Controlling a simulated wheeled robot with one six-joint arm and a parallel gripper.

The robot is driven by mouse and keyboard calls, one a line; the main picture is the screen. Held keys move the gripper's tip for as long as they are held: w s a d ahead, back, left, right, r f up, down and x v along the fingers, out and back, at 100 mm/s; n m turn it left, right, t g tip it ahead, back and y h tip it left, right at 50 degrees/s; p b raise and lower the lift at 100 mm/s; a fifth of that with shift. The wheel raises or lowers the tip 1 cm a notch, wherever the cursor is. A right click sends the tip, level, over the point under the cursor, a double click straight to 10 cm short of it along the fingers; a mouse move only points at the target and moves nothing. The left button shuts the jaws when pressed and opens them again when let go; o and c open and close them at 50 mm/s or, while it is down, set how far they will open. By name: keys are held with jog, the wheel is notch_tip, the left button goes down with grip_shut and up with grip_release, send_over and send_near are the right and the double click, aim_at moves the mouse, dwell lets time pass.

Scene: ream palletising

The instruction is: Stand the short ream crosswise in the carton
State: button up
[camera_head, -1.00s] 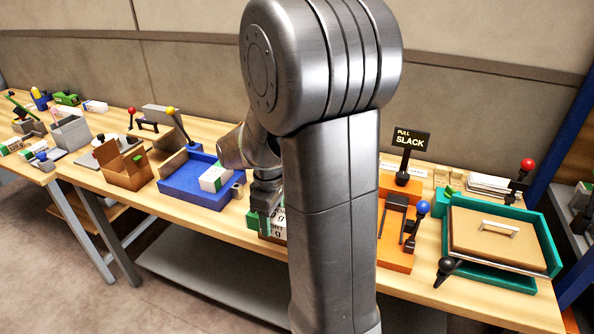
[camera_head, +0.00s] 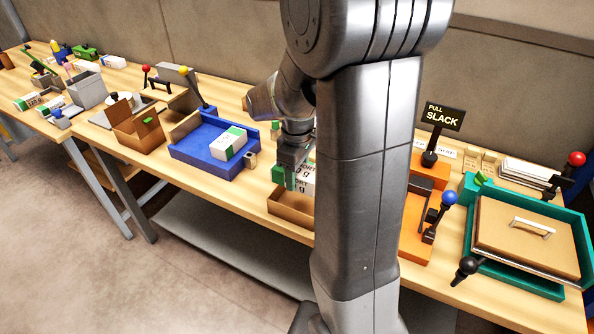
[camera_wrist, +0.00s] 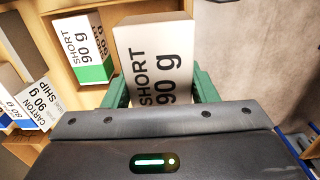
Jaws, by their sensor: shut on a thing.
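My gripper (camera_wrist: 160,92) has green fingers shut on a white short ream (camera_wrist: 165,50) marked "SHORT 90 g". In the head view my gripper (camera_head: 291,182) holds it at the open brown carton (camera_head: 291,213); my arm hides the carton's right side. In the wrist view a second short ream (camera_wrist: 84,42), white with a green band, is left of the held one, against brown board of the carton (camera_wrist: 125,11). I cannot tell how far the held ream's lower end is from the carton floor.
A blue tray (camera_head: 190,157) with a white and green ream (camera_head: 229,144) stands left of the carton. Further left is another open brown box (camera_head: 140,137). Right of my arm are an orange fixture (camera_head: 414,247), a "SLACK" sign (camera_head: 444,116) and a teal tray (camera_head: 515,283).

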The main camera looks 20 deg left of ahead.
aim_at(297, 187)
jog(key=shift+f+b, duration=1.9)
jog(key=shift+f, duration=0.9)
jog(key=o, duration=1.2)
jog(key=shift+r, duration=0.1)
notch_tip(297, 187, up, 14)
jog(key=shift+f, duration=0.15)
jog(key=shift+f, duration=0.1)
notch_tip(297, 187, down, 13)
jog(key=shift+f+p, duration=0.1)
jog(key=shift+p, duration=0.2)
jog(key=shift+r+p, duration=1.25)
jog(key=shift+r, duration=0.6)
